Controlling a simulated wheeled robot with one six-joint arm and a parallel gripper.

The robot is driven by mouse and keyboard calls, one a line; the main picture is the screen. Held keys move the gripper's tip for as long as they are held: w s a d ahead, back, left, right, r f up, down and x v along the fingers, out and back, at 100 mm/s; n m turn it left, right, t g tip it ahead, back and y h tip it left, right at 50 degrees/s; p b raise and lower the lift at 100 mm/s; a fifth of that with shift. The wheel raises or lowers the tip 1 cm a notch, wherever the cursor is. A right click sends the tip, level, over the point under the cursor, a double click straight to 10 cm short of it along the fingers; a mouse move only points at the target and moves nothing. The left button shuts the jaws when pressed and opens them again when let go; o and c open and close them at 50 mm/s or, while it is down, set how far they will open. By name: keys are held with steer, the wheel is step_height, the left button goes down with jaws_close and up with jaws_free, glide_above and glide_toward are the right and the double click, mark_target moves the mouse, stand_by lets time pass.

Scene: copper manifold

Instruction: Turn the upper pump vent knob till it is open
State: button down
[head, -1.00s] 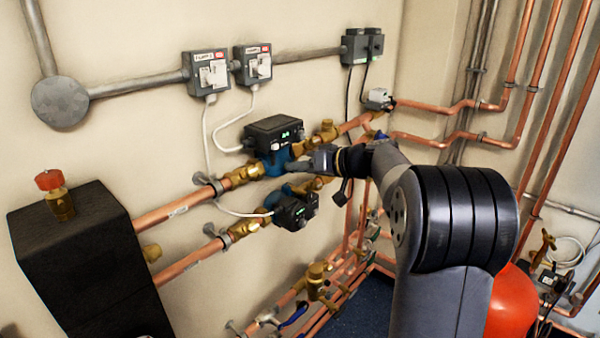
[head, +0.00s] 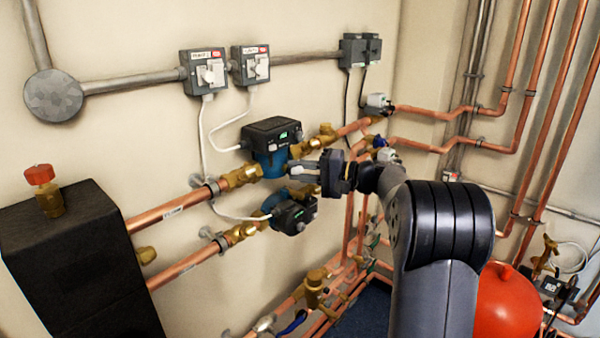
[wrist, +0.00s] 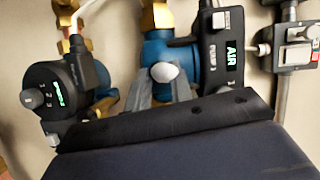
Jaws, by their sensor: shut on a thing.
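The upper pump (head: 274,132) is on the upper copper pipe, with a black control head and a blue body (head: 268,160). In the wrist view its display (wrist: 231,55) glows green and reads AIR. A pale, rounded vent knob (wrist: 165,72) stands out from the blue body. My gripper (head: 294,170) reaches the pump from the right. In the wrist view its two grey fingers (wrist: 161,88) lie on either side of the knob and are shut on it.
The lower pump (head: 293,215) sits just below my gripper and also shows at left in the wrist view (wrist: 52,95). Brass valves (head: 325,138) flank the pump. Two grey switch boxes (head: 204,72) are on the wall above. A red vessel (head: 508,303) stands lower right.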

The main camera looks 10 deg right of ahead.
steer(key=m+y, duration=0.1)
steer(key=m, duration=0.2)
steer(key=shift+f+t, duration=0.2)
steer(key=shift+t, duration=0.2)
steer(key=shift+m, duration=0.4)
steer(key=c, duration=1.3)
jaws_free()
steer(key=shift+o, duration=0.2)
steer(key=b+v, duration=0.2)
steer(key=v, duration=0.8)
steer(key=shift+s+d, duration=0.2)
steer(key=shift+d, duration=0.2)
steer(key=shift+f, duration=0.1)
